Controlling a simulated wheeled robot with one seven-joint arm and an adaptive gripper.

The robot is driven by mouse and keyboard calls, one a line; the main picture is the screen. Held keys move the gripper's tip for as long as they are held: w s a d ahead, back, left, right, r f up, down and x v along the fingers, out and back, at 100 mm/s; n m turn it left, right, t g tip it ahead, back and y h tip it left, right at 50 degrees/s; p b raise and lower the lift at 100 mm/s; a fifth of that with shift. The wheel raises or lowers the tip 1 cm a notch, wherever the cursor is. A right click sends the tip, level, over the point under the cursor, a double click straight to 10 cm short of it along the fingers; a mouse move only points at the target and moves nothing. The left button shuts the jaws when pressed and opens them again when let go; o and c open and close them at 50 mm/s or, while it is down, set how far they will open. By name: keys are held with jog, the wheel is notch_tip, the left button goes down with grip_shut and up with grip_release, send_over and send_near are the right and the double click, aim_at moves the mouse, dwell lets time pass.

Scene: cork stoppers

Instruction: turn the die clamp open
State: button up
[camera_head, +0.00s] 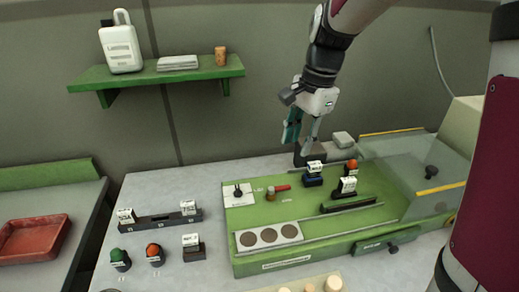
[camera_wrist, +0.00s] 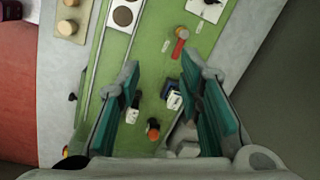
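A small red-handled lever with a brass-brown round head (camera_head: 278,190) lies on the green machine bed; it looks like the die clamp, though its label is too small to read. In the wrist view the red handle (camera_wrist: 178,49) lies just beyond the fingertips, to the right of centre. My gripper (camera_head: 302,132) hangs above the back of the bed, behind and to the right of the lever, fingers pointing down. In the wrist view its teal-padded fingers (camera_wrist: 160,62) are wide apart with nothing between them. It does not touch the lever.
Labelled blocks and an orange knob (camera_head: 351,165) stand on the bed right of the lever. A black knob on a white plate (camera_head: 238,193) stands left. A clear guard (camera_head: 405,170) covers the bed's right side. A plate with three round discs (camera_head: 269,236) lies in front.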

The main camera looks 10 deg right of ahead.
aim_at(284, 186)
jog(key=w+f+m+g+h, duration=0.1)
jog(key=w+f+m+h, duration=0.1)
jog(key=w+f+m, duration=0.4)
jog(key=shift+n, duration=0.8)
jog(key=f, duration=0.4)
jog(key=w+f, duration=0.1)
jog(key=f, duration=0.9)
jog(key=shift+w+f, duration=0.25)
jog(key=shift+w, duration=0.1)
grip_shut()
